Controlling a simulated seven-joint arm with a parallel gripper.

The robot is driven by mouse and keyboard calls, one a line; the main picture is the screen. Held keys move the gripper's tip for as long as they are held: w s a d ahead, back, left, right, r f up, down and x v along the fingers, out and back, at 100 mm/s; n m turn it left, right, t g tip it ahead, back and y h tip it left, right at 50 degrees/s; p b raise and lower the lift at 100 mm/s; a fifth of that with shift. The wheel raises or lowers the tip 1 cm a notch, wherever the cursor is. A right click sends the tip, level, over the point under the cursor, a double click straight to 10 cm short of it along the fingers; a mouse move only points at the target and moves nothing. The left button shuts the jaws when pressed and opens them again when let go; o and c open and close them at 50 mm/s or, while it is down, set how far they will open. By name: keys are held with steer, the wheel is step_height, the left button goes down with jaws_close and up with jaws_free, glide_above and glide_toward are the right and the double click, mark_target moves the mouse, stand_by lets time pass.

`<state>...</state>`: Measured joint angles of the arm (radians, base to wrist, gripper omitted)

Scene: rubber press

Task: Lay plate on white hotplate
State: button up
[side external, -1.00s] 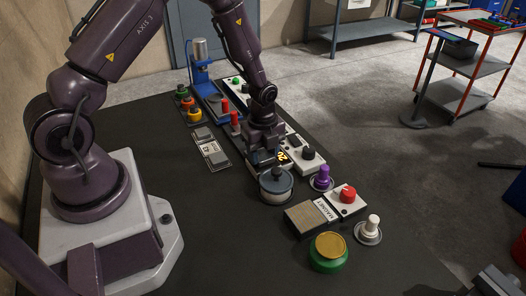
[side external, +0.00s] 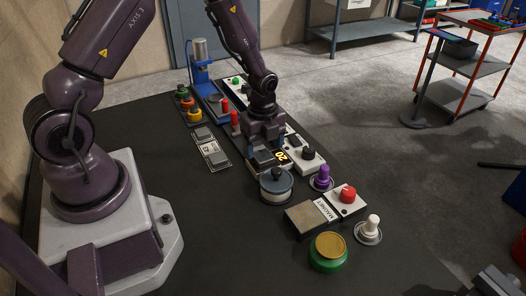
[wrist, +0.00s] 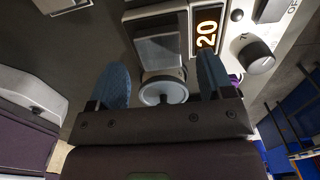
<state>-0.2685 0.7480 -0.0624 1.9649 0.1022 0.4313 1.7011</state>
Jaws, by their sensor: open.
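The plate (side external: 263,157) looks like a dark, flat square and lies on the white hotplate (side external: 309,165), which has a lit "20" display and a black knob. In the wrist view, the plate (wrist: 160,45) lies beside the display of the hotplate (wrist: 232,40). My gripper (side external: 266,150) is just above the plate. It is open, with its two blue fingers apart and nothing held between them in the wrist view (wrist: 162,65). Whether the plate lies fully flat is hard to tell.
A round grey-topped pot with a knob (side external: 276,183) stands close in front of the gripper. A purple knob (side external: 321,174), a red button (side external: 347,194), a magnet block (side external: 306,216) and a green round button (side external: 328,256) are nearer.

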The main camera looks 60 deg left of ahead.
step_height(320, 180, up, 9)
step_height(320, 180, up, 9)
steer(key=n+t, duration=0.1)
steer(key=n, duration=0.3)
glide_above(263, 155)
steer(key=s+d, duration=0.3)
steer(key=s+d+r+n+t, duration=0.2)
steer(key=s+r+n, duration=0.3)
steer(key=s+n, duration=0.2)
steer(key=s+d+r+n+t, duration=0.2)
steer(key=s+d+r+n, duration=0.1)
steer(key=s+r+n, duration=0.3)
steer(key=shift+s+n+t, duration=0.3)
steer(key=shift+s+n, duration=0.15)
steer(key=shift+n, duration=0.05)
steer(key=shift+r, duration=0.1)
steer(key=shift+c, duration=0.2)
